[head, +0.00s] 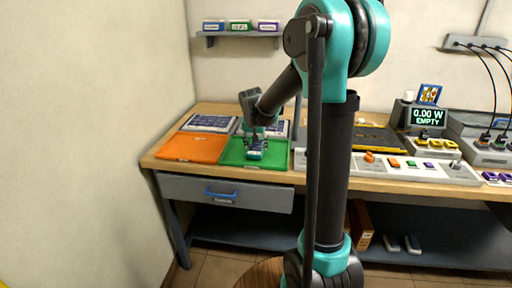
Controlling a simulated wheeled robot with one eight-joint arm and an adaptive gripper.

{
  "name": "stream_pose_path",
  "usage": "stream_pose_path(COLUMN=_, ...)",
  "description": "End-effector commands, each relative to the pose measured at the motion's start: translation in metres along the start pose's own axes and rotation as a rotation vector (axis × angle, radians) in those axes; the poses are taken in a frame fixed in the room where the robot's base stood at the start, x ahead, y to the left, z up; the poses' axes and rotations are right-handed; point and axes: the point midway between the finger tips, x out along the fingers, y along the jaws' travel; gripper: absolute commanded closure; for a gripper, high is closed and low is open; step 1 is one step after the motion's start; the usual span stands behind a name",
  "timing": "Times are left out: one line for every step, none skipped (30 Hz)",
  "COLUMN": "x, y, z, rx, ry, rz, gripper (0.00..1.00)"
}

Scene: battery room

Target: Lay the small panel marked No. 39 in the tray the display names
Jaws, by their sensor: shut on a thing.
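My gripper (256,138) points down over the green tray (232,157) and is shut on a small dark-blue panel (255,155). The panel is over or in the green tray; I cannot tell whether it touches the bottom. Its number is too small to read. An orange tray (190,148) lies to the left of the green one. The display (427,117) at the right reads "0.00 W EMPTY"; no tray name is readable on it.
Larger solar panels (210,123) lie behind the trays. A control strip (420,166) with coloured parts runs along the bench front at the right. A drawer (228,193) is below the trays. A wall shelf (240,33) holds small labelled boxes.

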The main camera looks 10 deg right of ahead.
Motion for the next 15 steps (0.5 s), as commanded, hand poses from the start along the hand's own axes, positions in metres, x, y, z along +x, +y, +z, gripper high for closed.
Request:
stream_pose_path(x=0.0051, y=0.0, z=0.002, rx=0.0, ry=0.0, rz=0.0, gripper=0.85)
stream_pose_path(x=0.0067, y=0.0, z=0.0028, rx=0.0, ry=0.0, rz=0.0, gripper=0.85)
stream_pose_path(x=0.0082, y=0.0001, z=0.0036, rx=0.0, ry=0.0, rz=0.0, gripper=0.85)
stream_pose_path(x=0.0087, y=0.0002, z=0.0039, rx=0.0, ry=0.0, rz=0.0, gripper=0.85)
stream_pose_path(x=0.0089, y=0.0002, z=0.004, rx=0.0, ry=0.0, rz=0.0, gripper=0.85)
stream_pose_path(x=0.0088, y=0.0002, z=0.004, rx=0.0, ry=0.0, rz=0.0, gripper=0.85)
stream_pose_path(x=0.0087, y=0.0002, z=0.004, rx=0.0, ry=0.0, rz=0.0, gripper=0.85)
stream_pose_path(x=0.0087, y=0.0002, z=0.0039, rx=0.0, ry=0.0, rz=0.0, gripper=0.85)
stream_pose_path(x=0.0086, y=0.0002, z=0.0039, rx=0.0, ry=0.0, rz=0.0, gripper=0.85)
stream_pose_path(x=0.0086, y=0.0002, z=0.0039, rx=0.0, ry=0.0, rz=0.0, gripper=0.85)
stream_pose_path(x=0.0089, y=0.0002, z=0.004, rx=0.0, ry=0.0, rz=0.0, gripper=0.85)
stream_pose_path(x=0.0096, y=0.0002, z=0.0043, rx=0.0, ry=0.0, rz=0.0, gripper=0.85)
stream_pose_path(x=0.0104, y=0.0001, z=0.0046, rx=0.0, ry=0.0, rz=0.0, gripper=0.85)
stream_pose_path(x=0.0112, y=0.0001, z=0.0049, rx=0.0, ry=0.0, rz=0.0, gripper=0.85)
stream_pose_path(x=0.0111, y=0.0001, z=0.0049, rx=0.0, ry=0.0, rz=0.0, gripper=0.42)
